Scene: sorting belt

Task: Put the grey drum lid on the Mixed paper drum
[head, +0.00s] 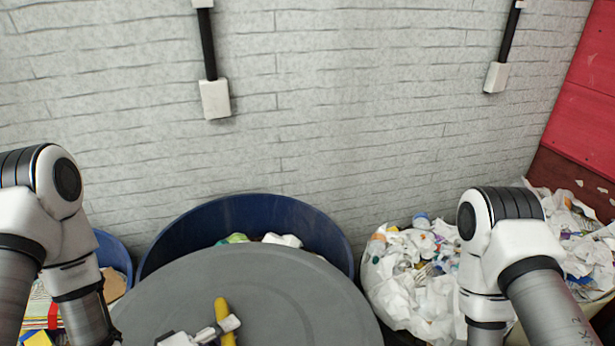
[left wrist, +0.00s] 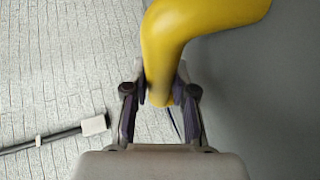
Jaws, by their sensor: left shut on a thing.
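The grey drum lid (head: 270,290) is a large round disc in the lower middle of the head view. It has a yellow handle (head: 224,318). My left gripper (head: 215,333) is shut on that handle at the bottom edge of the view. The left wrist view shows the handle (left wrist: 180,45) between my left fingers (left wrist: 162,100), with the grey lid (left wrist: 265,100) beside it. A big blue drum (head: 190,240) stands behind the lid, which hides its front part. No drum label shows, so I cannot tell which one is Mixed paper. My right gripper is out of the picture.
A smaller blue container (head: 115,252) stands at the left, with cardboard and colourful papers near it. A container heaped with crumpled white paper (head: 410,275) stands right of the big drum, with more waste at the far right. A grey brick wall (head: 330,110) closes off the back.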

